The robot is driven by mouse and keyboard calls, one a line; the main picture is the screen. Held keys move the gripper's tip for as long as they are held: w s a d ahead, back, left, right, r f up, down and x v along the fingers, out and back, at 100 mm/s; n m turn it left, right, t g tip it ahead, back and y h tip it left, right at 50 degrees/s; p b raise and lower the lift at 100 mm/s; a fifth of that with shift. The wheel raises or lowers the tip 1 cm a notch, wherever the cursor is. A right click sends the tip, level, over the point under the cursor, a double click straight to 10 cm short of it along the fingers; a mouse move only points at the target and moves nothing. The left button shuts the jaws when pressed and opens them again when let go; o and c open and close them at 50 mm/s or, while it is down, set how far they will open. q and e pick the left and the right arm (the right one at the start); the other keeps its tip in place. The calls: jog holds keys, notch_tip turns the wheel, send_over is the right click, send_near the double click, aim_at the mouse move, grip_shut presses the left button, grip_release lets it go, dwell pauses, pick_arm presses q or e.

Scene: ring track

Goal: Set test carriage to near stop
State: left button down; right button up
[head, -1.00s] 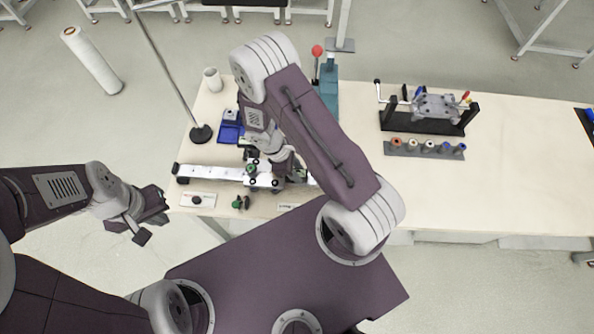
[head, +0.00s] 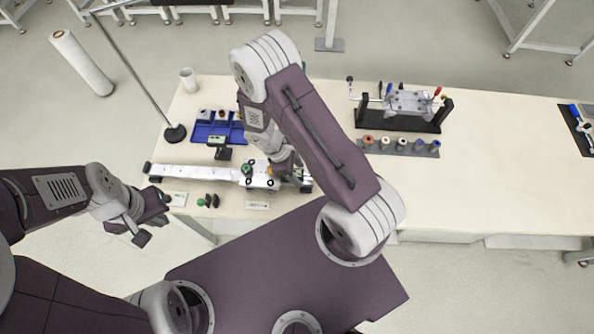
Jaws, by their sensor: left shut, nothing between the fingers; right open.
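The test carriage (head: 263,181), a pale block with a green knob (head: 247,169) and black rings, sits on the right part of the white rail (head: 200,174). A dark end block (head: 147,168) closes the rail's left end; the right end is partly hidden by my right arm. My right gripper (head: 290,172) is open at the carriage's right side; its fingertips are partly hidden, and I cannot tell if they touch it. My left gripper (head: 146,222) is shut and empty, left of the table, apart from the rail.
A lamp-like stand (head: 175,133), a blue tray (head: 215,130) and a white cup (head: 188,80) stand behind the rail. Small labels (head: 257,205) lie before it. A black fixture (head: 400,122) and a row of spools (head: 402,147) stand right.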

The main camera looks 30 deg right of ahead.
jog(key=shift+w+a+r, duration=0.2)
jog(key=v, duration=0.8)
jog(key=shift+s+r, duration=0.15)
jog(key=shift+r, duration=0.1)
